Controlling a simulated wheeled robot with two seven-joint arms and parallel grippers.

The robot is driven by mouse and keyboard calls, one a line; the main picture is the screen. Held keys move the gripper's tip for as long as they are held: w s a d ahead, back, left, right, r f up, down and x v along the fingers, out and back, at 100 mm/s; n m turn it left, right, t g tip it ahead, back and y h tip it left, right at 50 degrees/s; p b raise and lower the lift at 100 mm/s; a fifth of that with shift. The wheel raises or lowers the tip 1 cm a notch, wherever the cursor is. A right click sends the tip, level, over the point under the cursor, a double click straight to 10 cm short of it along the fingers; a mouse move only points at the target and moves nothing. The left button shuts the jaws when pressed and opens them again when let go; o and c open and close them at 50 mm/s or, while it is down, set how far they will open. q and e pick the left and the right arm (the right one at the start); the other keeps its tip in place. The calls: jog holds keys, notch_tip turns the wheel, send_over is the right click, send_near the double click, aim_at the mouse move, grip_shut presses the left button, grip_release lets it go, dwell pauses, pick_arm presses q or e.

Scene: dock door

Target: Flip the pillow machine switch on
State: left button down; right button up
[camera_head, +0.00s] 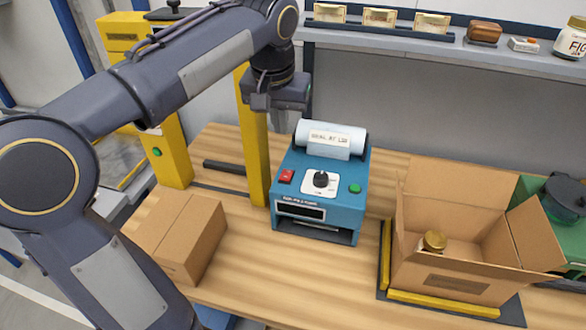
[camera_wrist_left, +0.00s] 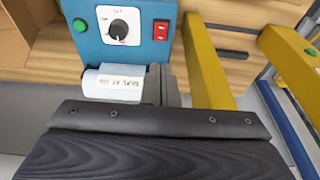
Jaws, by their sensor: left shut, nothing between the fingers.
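The blue pillow machine (camera_head: 319,215) stands on the wooden table, with a white roll (camera_head: 331,138) on top. Its front panel has a red rocker switch (camera_head: 287,176) at left, a black dial (camera_head: 321,179) in the middle and a green button (camera_head: 354,188) at right. In the left wrist view the red switch (camera_wrist_left: 160,30) shows beside the dial (camera_wrist_left: 119,29); its on or off position is unclear. My left gripper (camera_head: 278,100) is shut and empty, above and behind the machine, near the roll's left end. Its fingers (camera_wrist_left: 168,84) touch nothing I can make out. My right gripper is out of view.
A yellow post (camera_head: 253,140) stands close left of the machine. A closed carton (camera_head: 180,235) lies at left front. An open carton (camera_head: 450,245) holding a jar (camera_head: 432,242) stands at right. A shelf (camera_head: 400,50) runs along the back.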

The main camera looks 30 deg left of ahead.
aim_at(285, 178)
pick_arm(q)
jog(key=x, duration=0.8)
jog(key=s+x, duration=0.1)
jog(key=x, duration=0.4)
jog(key=shift+d+f, duration=0.1)
jog(key=shift+s+f, duration=0.1)
jog(key=shift+f, duration=0.4)
jog(key=shift+f+t+b, duration=0.3)
jog(key=shift+f+b, duration=0.2)
jog(key=shift+b, duration=0.35)
jog(key=shift+s+b, duration=0.1)
jog(key=shift+b, duration=0.25)
jog(key=shift+s+d+r, duration=0.1)
jog(key=shift+r, duration=0.15)
